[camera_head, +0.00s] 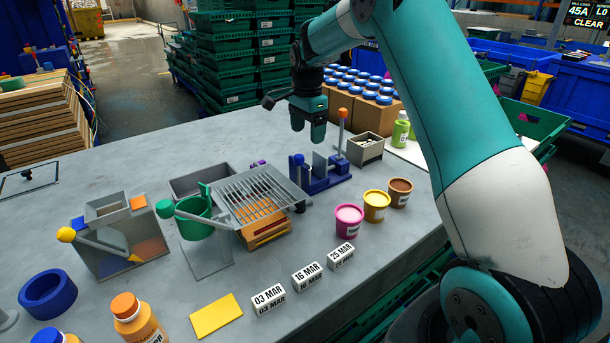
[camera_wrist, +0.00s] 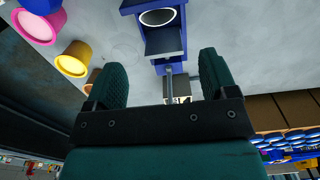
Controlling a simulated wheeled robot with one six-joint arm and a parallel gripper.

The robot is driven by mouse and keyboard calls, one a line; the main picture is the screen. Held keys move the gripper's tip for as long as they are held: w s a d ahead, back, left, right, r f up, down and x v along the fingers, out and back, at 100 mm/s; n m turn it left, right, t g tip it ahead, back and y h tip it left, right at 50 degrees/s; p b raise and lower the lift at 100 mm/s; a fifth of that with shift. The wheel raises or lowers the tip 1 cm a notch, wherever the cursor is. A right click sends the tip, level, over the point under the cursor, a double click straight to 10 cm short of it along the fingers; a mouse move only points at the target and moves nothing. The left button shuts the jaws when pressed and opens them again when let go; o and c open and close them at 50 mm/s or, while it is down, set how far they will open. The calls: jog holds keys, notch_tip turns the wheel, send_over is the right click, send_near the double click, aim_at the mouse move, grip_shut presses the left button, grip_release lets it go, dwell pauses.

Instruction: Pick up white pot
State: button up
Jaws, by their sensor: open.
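No plainly white pot stands out in the head view. In the wrist view, a white ring with a dark middle (camera_wrist: 158,17) sits on the blue fixture (camera_wrist: 128,7); I cannot tell whether it is a pot's rim. The blue fixture also shows in the head view (camera_head: 325,182), with upright grey plates. My gripper (camera_head: 308,135) hangs above and behind this fixture, fingers pointing down. In the wrist view its two dark green fingers (camera_wrist: 160,82) are apart with nothing held between them. A pink tub (camera_head: 349,221), a yellow tub (camera_head: 376,206) and a brown-lidded tub (camera_head: 400,192) stand right of the fixture.
A small grey box (camera_head: 366,149) and green bottle (camera_head: 400,132) stand behind right. Date blocks (camera_head: 307,277) and a yellow pad (camera_head: 216,316) lie in front. The left rear tabletop is largely clear.

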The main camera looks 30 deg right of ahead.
aim_at(307, 165)
notch_tip(307, 165, down, 12)
jog(key=p, duration=0.3)
jog(key=shift+r, duration=0.25)
jog(key=shift+c, duration=0.3)
jog(key=c, duration=1)
jog(key=shift+c, duration=0.4)
jog(key=shift+r, duration=0.15)
